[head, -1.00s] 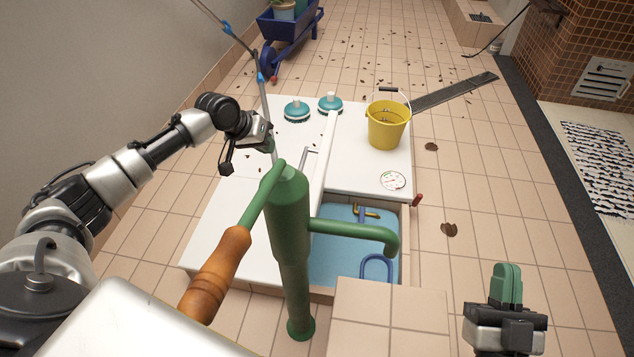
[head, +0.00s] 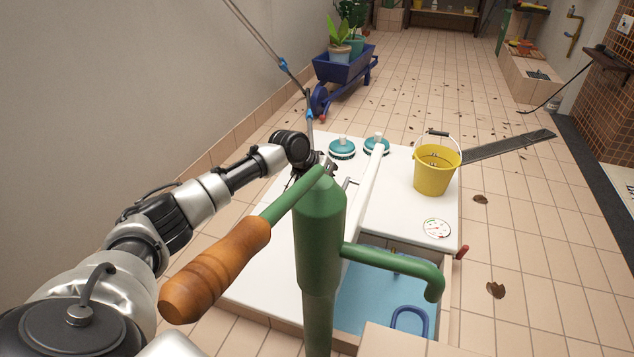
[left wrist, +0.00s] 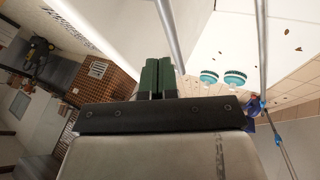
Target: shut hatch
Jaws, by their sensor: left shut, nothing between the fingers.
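The hatch appears to be a white panel (head: 366,180) by the opening, seen nearly edge-on in the head view; I cannot tell its exact angle. A thin grey bar handle (head: 350,184) shows on its left side. My left gripper (head: 312,170) is left of this handle, partly hidden behind the green pump. In the left wrist view its green fingertips (left wrist: 157,76) are shut and empty, close to a grey bar (left wrist: 169,36) in front of white surfaces; contact cannot be told. The opening shows a blue basin (head: 375,300) with pipes. My right gripper is not in view.
The green pump (head: 318,230) with its wooden handle (head: 215,270) stands in front. A yellow bucket (head: 436,172), a gauge (head: 437,228) and two teal-rimmed discs (head: 342,149) are on the white top. A blue-jointed pole (head: 309,110) rises behind my left gripper. The tiled floor right is mostly clear.

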